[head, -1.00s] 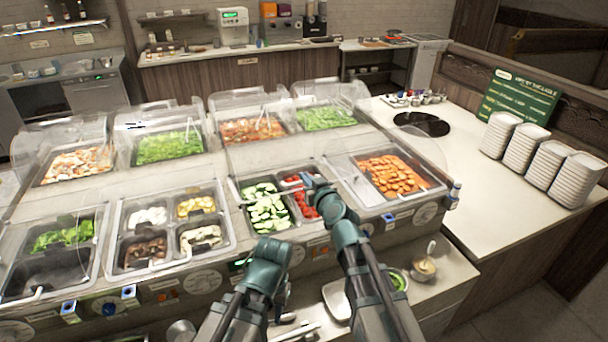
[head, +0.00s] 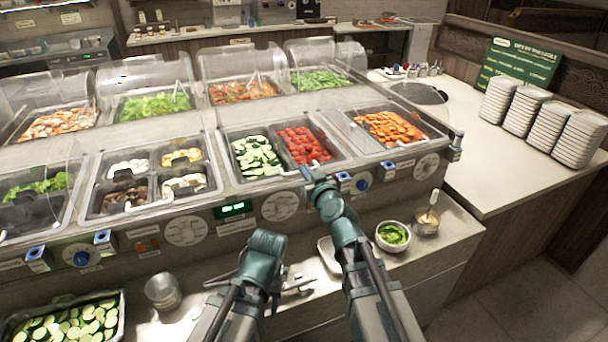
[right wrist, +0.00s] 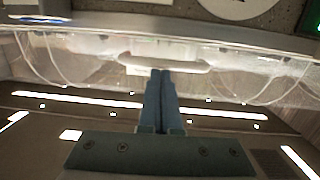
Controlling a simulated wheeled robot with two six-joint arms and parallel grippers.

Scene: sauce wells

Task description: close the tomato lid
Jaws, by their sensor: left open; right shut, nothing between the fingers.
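Red tomatoes fill the tomato well (head: 303,145), beside the cucumber well (head: 256,157). My right gripper (head: 308,175) is shut and empty at the front rim of the tomato well. In the right wrist view its closed fingers (right wrist: 160,76) reach up to a pale handle bar (right wrist: 165,64) on a clear lid (right wrist: 225,72); I cannot tell if they touch. In the head view the clear lid over the tomatoes is hard to make out. My left gripper (head: 275,300) is open, low over the front shelf, partly hidden by its own arm.
A bowl of greens (head: 393,236) and a dressing cup with a spoon (head: 426,222) stand on the front shelf, right of my arm. A metal cup (head: 165,291) and cucumber tray (head: 122,318) are at the left. Stacked plates (head: 572,138) stand on the right counter.

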